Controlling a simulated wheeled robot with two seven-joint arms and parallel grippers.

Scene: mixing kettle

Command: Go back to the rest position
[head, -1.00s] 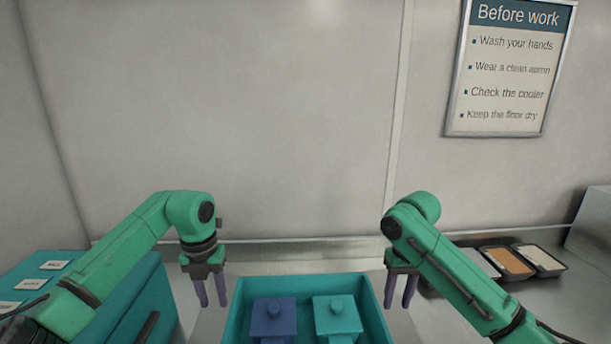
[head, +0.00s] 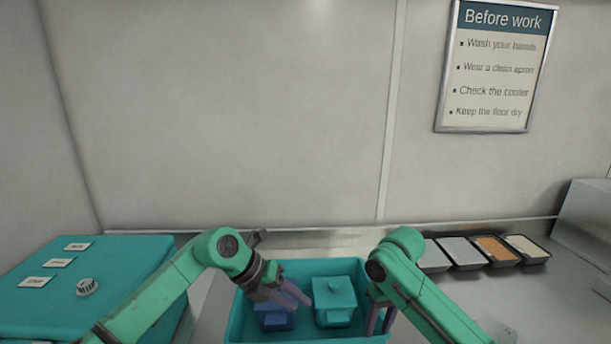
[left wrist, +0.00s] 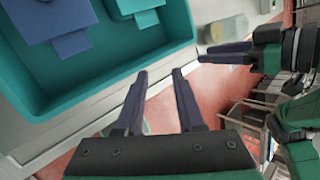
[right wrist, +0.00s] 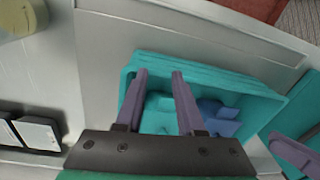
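My left gripper (head: 286,293) is open and empty. Its purple fingers point down and right, in front of the blue lidded container (head: 277,318) in the head view. In the left wrist view the fingers (left wrist: 160,103) are spread with nothing between them. My right gripper (head: 381,318) is open, fingers down, at the right side of the teal bin (head: 240,325). In the right wrist view its fingers (right wrist: 158,100) are apart, with the bin behind them. A teal lidded container (head: 335,300) stands in the bin beside the blue one.
A teal cabinet (head: 115,290) with labels and a round vent stands at the left. Several dark ingredient trays (head: 495,250) line the back right of the counter. A metal box (head: 590,220) stands at the far right.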

